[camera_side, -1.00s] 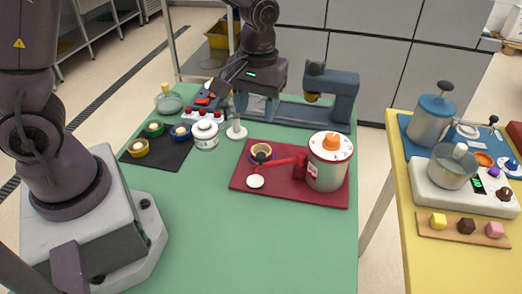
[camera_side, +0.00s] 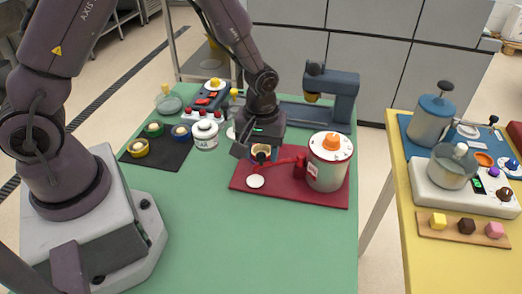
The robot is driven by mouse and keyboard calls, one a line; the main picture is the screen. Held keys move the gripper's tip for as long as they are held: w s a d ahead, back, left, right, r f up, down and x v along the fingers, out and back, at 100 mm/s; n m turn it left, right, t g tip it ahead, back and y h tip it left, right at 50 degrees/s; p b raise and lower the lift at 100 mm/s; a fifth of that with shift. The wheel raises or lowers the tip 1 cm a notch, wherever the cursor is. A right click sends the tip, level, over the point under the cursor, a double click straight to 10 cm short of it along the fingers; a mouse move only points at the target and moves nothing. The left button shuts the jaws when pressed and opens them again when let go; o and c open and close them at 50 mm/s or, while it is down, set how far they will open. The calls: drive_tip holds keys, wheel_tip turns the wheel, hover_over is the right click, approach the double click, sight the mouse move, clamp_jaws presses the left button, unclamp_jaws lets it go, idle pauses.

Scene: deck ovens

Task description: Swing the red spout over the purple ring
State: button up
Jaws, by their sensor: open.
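The red spout (camera_side: 289,161) sticks out to the left from a white and red canister (camera_side: 327,174) with an orange knob (camera_side: 331,143). Its outer end is by a small round pot (camera_side: 262,150), partly hidden by my gripper. I cannot clearly make out a purple ring; the pot's rim is tan and its side looks dark. My gripper (camera_side: 261,154) points down over the pot and the spout's outer end, jaws open. I cannot tell whether its fingers touch the spout.
A white disc (camera_side: 256,181) lies on the red mat (camera_side: 300,198). Left are a lidded white jar (camera_side: 205,134) and a dark mat (camera_side: 166,159) with several coloured pots. A blue-grey machine (camera_side: 345,92) stands behind. The green table's front is clear.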

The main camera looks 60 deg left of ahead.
drive_tip(key=shift+f, duration=0.3)
clamp_jaws()
drive_tip(key=shift+a, duration=0.1)
drive_tip(key=shift+w+a+m, duration=0.2)
drive_tip(key=shift+a+m, duration=0.25)
drive_tip(key=shift+m, duration=0.15)
drive_tip(key=shift+w+a+m, duration=0.2)
drive_tip(key=shift+a+m, duration=0.2)
drive_tip(key=shift+m, duration=0.2)
drive_tip(key=a+m, duration=0.1)
drive_tip(key=w+m, duration=0.1)
drive_tip(key=shift+w+a+m, duration=0.15)
drive_tip(key=shift+a+m, duration=0.15)
drive_tip(key=shift+a, duration=0.05)
drive_tip(key=shift+w+a+m, duration=0.5)
drive_tip(key=shift+w+m, duration=0.25)
drive_tip(key=shift+m, duration=0.3)
drive_tip(key=shift+w+a+m, duration=0.5)
drive_tip(key=shift+w+m, duration=0.2)
drive_tip(key=shift+m, duration=0.35)
drive_tip(key=shift+w, duration=0.1)
